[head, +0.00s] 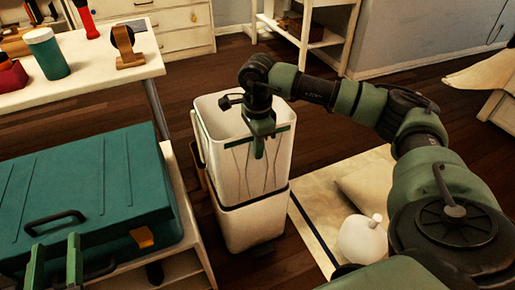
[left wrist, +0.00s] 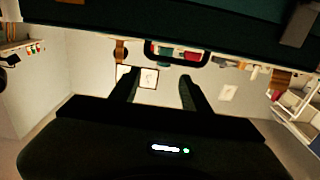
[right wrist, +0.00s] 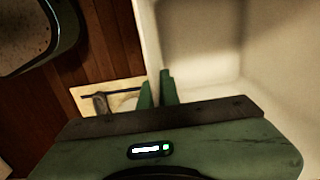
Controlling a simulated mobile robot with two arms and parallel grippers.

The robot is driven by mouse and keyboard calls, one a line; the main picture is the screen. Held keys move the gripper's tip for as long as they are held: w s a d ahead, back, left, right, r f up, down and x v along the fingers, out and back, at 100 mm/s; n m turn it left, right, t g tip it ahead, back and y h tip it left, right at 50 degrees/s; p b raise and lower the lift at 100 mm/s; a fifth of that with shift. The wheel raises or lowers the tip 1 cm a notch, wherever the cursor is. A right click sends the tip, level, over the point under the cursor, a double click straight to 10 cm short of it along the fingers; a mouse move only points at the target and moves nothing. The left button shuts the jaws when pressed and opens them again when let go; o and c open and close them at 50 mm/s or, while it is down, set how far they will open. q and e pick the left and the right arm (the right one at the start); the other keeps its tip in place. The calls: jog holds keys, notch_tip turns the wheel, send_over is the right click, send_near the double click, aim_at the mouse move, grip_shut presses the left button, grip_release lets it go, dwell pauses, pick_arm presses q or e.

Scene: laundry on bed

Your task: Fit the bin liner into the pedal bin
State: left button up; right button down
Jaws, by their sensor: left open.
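The white pedal bin (head: 250,226) stands on the floor in the middle of the head view. A pale liner (head: 255,172) with crease lines and a dark green band at its top covers its upper part; the opening faces up. My right gripper (head: 259,150) reaches down at the front rim. In the right wrist view its fingers (right wrist: 158,92) are close together on the pale wall edge (right wrist: 149,45), seemingly with the liner's rim between them. My left gripper (head: 55,262) is open and empty at lower left, by the teal suitcase; its spread fingers (left wrist: 157,90) show in the left wrist view.
The teal suitcase (head: 100,185) lies on a low pale bench left of the bin. A white table (head: 85,88) with a green cup (head: 47,53) stands behind it. A knotted white bag (head: 362,240) sits on a pale mat (head: 318,196) at right. Dark wooden floor lies behind the bin.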

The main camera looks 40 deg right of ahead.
aim_at(258, 161)
pick_arm(q)
jog(key=shift+a+f+g, duration=0.1)
jog(key=shift+f+g, duration=0.3)
jog(key=shift+f, duration=0.15)
jog(key=shift+r+t, duration=0.5)
jog(key=shift+r, duration=0.45)
pick_arm(e)
jog(key=shift+f, duration=0.35)
pick_arm(q)
jog(key=shift+s+d+r+t+h+b, duration=0.1)
jog(key=shift+d+r+t+h+b, duration=0.1)
jog(key=shift+r+t, duration=0.35)
jog(key=shift+d+r+t+h+b, duration=0.1)
jog(key=shift+r+t+h+b, duration=0.15)
jog(key=shift+r, duration=0.55)
pick_arm(e)
jog(key=shift+f, duration=0.5)
pick_arm(q)
jog(key=shift+s+d+r+t+h, duration=0.15)
jog(key=shift+r+t, duration=0.2)
jog(key=shift+r, duration=0.3)
jog(key=shift+s+a+r+t+h, duration=0.15)
jog(key=shift+r+t, duration=0.2)
jog(key=shift+r, duration=0.25)
pick_arm(e)
jog(key=shift+f, duration=0.45)
